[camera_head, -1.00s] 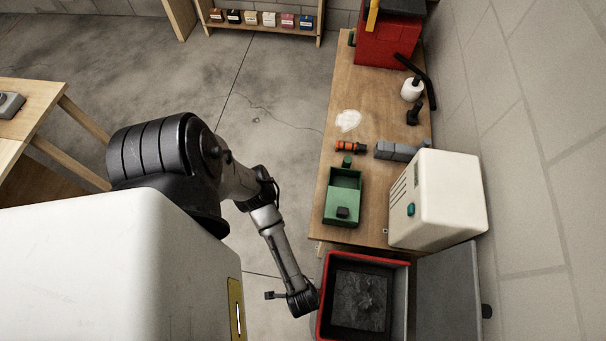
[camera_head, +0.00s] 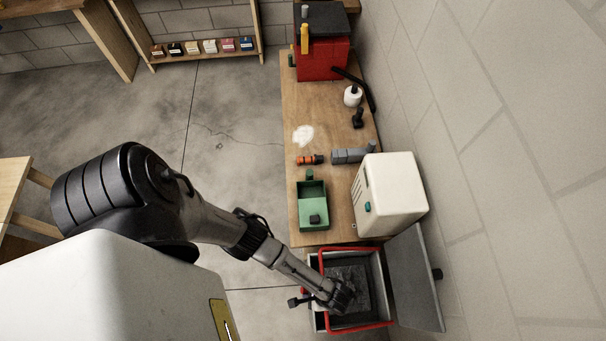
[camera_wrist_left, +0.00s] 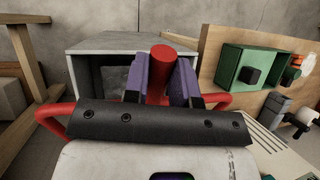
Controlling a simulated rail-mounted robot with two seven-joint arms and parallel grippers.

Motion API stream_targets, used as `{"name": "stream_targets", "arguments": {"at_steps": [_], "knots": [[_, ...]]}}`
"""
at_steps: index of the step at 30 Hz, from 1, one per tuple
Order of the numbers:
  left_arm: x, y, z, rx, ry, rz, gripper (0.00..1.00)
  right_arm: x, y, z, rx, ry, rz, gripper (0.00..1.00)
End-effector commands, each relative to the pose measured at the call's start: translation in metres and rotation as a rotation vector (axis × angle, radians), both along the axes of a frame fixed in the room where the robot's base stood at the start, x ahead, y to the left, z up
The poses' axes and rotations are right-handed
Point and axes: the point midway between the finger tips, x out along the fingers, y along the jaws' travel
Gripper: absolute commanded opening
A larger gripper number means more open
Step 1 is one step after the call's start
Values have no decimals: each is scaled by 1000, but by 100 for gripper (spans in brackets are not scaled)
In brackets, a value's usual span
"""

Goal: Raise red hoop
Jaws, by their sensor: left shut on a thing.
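The red hoop (camera_head: 350,326) is a tube frame at the open grey box (camera_head: 312,318) on the right. In the head view its left side lies inward of the box's left rim, so it looks tilted up. My left gripper (camera_head: 342,294) is over the box at the hoop's left side. In the left wrist view its purple fingers (camera_wrist_left: 160,80) are shut on a thick red piece (camera_wrist_left: 160,58) of the hoop. Red tubes (camera_wrist_left: 54,117) curve out at both sides behind my gripper body, which hides the rest. My right gripper is not in view.
A grey lid panel (camera_head: 415,280) stands right of the box, against the wall side. Beyond the box is a wooden bench (camera_head: 290,130) with a green tray (camera_head: 312,190), a white heater case (camera_head: 395,195) and a red machine (camera_head: 322,60).

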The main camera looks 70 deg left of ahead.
Motion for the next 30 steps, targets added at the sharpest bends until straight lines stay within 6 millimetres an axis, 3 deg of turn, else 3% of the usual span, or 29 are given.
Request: {"name": "stream_targets", "arguments": {"at_steps": [1,9,28,29,30], "knots": [[5,-2,13,7,21,2,0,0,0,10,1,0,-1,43],[22,-8,38,37,109,1,0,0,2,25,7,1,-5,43],[29,-10,45,50,141,0,0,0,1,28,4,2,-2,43],[29,-10,45,50,141,0,28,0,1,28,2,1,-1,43],[29,-10,45,50,141,0,31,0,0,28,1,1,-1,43]]}}
